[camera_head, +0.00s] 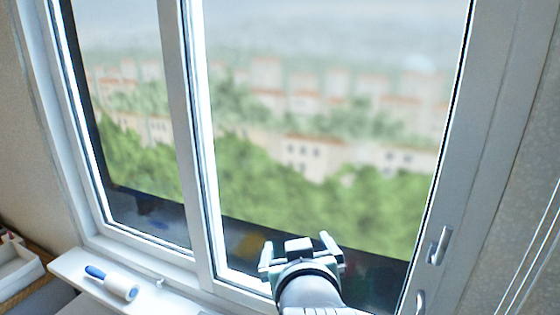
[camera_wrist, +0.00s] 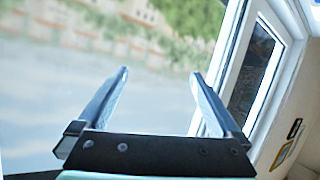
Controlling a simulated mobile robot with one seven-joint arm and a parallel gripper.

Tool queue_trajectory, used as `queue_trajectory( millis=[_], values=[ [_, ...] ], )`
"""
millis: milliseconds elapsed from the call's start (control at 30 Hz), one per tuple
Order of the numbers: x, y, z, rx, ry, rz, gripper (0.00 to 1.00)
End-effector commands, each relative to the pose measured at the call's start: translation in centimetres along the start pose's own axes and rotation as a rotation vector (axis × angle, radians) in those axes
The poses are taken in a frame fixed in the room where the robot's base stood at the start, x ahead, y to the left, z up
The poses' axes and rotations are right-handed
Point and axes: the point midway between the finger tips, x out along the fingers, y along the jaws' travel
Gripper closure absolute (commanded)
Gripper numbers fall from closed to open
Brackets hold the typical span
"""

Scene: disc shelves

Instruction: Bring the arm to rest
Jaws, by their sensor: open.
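My gripper (camera_head: 299,248) shows at the bottom middle of the head view, raised in front of the window. Its two fingers stand apart with nothing between them. In the wrist view my gripper (camera_wrist: 160,88) is also open and empty, its fingers pointing at the window glass. I cannot tell how far the fingertips are from the glass.
The white-framed window (camera_head: 188,120) fills most of the head view, with handles (camera_head: 440,246) at its right. A white sill (camera_head: 75,265) at lower left bears a lint roller (camera_head: 112,283) with a blue handle. A white tray (camera_head: 18,262) stands at the far left.

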Motion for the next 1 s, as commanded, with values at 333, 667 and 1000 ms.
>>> queue_trajectory(
  millis=[333, 667, 1000],
  values=[
    [-12.5, -0.2, -15.3, 0.171, 0.641, 0.070, 0.00],
    [-25.0, 1.2, -23.7, 0.152, 1.114, 0.114, 0.00],
    [-26.8, 1.3, -24.4, 0.149, 1.173, 0.119, 0.00]
  ],
)
